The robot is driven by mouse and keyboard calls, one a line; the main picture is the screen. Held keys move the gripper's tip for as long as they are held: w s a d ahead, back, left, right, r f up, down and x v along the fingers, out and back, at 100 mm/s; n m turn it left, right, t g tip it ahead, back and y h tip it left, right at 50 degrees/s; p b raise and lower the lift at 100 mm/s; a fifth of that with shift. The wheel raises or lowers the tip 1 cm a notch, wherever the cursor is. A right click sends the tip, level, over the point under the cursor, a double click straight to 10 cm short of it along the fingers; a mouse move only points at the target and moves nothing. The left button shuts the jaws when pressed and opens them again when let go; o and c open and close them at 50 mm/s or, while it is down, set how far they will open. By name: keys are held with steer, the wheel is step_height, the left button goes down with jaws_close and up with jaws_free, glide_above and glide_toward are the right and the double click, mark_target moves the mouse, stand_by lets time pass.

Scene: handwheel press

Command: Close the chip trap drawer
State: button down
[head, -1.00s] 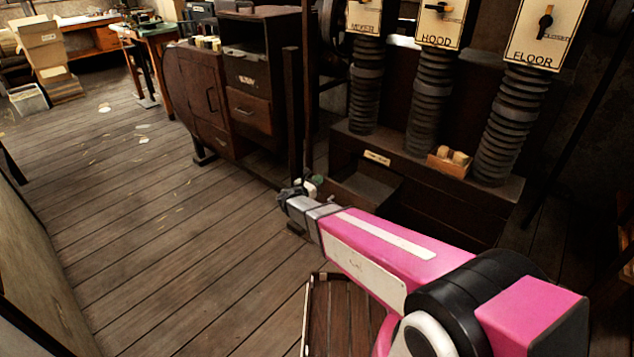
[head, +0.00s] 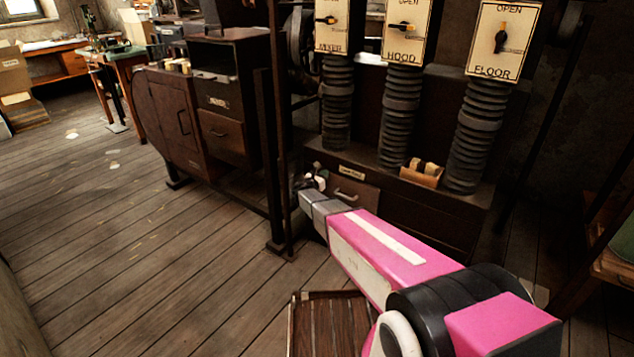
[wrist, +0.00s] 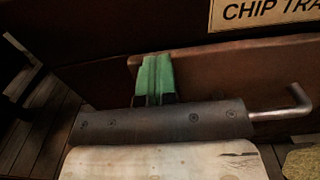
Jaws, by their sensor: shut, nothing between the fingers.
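The chip trap drawer (head: 362,194) sits in the low dark cabinet under the hoses, with its wooden front and metal handle visible. My gripper (head: 313,180) is shut and empty. Its green fingertips (wrist: 155,78) are at the left part of the drawer front, left of the handle; I cannot tell whether they touch.
Three ribbed hoses stand on the cabinet (head: 440,205) below the MIXER, HOOD and FLOOR gate plates (head: 505,40). A small wooden box (head: 422,173) sits between two hoses. A dark post (head: 283,150) stands left of my gripper.

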steer(key=shift+w+d, duration=0.45)
steer(key=shift+w, duration=0.15)
steer(key=shift+w, duration=0.1)
steer(key=shift+r, duration=0.1)
steer(key=v, duration=1.4)
steer(key=s+d+m+g+y, duration=0.2)
steer(key=s+d+m+g, duration=0.8)
steer(key=s+d+m, duration=0.6)
steer(key=s+d+r+m+g+y, duration=0.1)
steer(key=s+r+m+g+y, duration=0.2)
steer(key=s+m+y, duration=0.6)
steer(key=s+m+g, duration=0.1)
steer(key=s+m, duration=0.2)
steer(key=s, duration=0.3)
steer(key=shift+r, duration=0.25)
